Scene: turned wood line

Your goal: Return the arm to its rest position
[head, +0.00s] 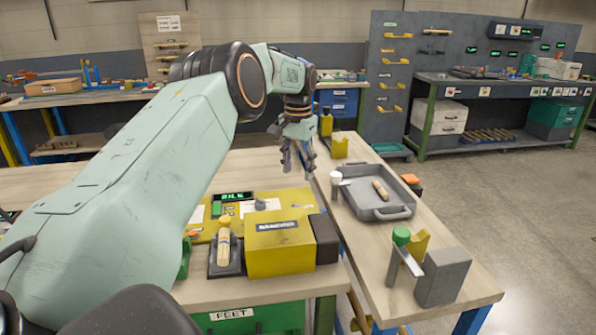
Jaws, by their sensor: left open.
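My left arm comes in from the left and reaches forward over the workbench. Its gripper (298,160) hangs at the arm's end with the fingers pointing down. The fingers are apart and nothing shows between them. The gripper is above the bench, left of the grey tray (350,190) and apart from it. A small wooden piece (380,189) lies in the tray. My right gripper is not in the picture.
A yellow box (280,245) and a turned wooden piece in a dark holder (223,248) stand on the near bench. A grey block (443,277) and a green-topped post (401,237) stand at the right bench's near end. Open floor (500,200) lies to the right.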

